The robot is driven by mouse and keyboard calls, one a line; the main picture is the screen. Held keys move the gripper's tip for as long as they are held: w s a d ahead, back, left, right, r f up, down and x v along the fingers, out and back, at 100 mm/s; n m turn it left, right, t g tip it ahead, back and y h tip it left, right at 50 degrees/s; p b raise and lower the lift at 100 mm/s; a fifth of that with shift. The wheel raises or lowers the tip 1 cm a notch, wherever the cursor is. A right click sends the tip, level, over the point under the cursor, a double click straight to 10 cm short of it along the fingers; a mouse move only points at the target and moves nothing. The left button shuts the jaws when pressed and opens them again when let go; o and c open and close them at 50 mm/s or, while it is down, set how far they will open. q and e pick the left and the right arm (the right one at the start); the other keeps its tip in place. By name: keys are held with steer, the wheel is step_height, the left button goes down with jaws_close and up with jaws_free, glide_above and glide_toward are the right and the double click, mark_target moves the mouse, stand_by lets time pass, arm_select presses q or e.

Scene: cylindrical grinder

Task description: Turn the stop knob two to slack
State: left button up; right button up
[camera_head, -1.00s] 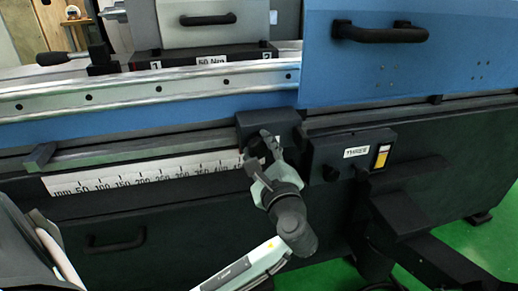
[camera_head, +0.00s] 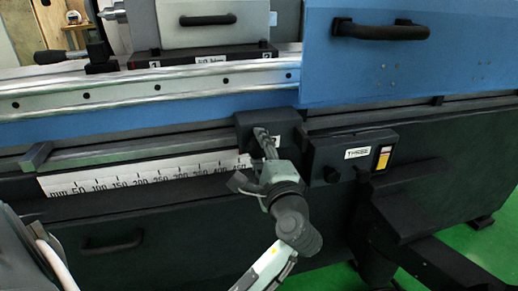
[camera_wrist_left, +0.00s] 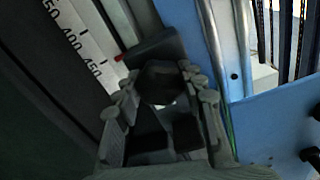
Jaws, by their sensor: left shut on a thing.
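The black stop block (camera_head: 290,120) sits on the machine's front rail, at the right end of the millimetre scale. My left gripper (camera_head: 264,136) reaches up to the block's front, with its fingers seen nearly edge-on. In the left wrist view, a dark faceted knob (camera_wrist_left: 160,82) lies between the fingertips, and my left gripper (camera_wrist_left: 163,88) is shut on it. In the head view the knob is mostly hidden behind the fingers. The block's label is mostly covered, so I cannot read its number. My right gripper is not in view.
The white scale (camera_head: 140,175) runs to the left. A blue cover (camera_head: 400,70) with a black handle is above right.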

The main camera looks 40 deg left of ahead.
arm_select(q)
steer(key=shift+f, duration=0.1)
steer(key=o, duration=1.2)
steer(key=shift+c, duration=0.2)
steer(key=shift+d, duration=0.1)
steer(key=v, duration=0.7)
steer(key=shift+s, duration=0.2)
steer(key=shift+d, duration=0.1)
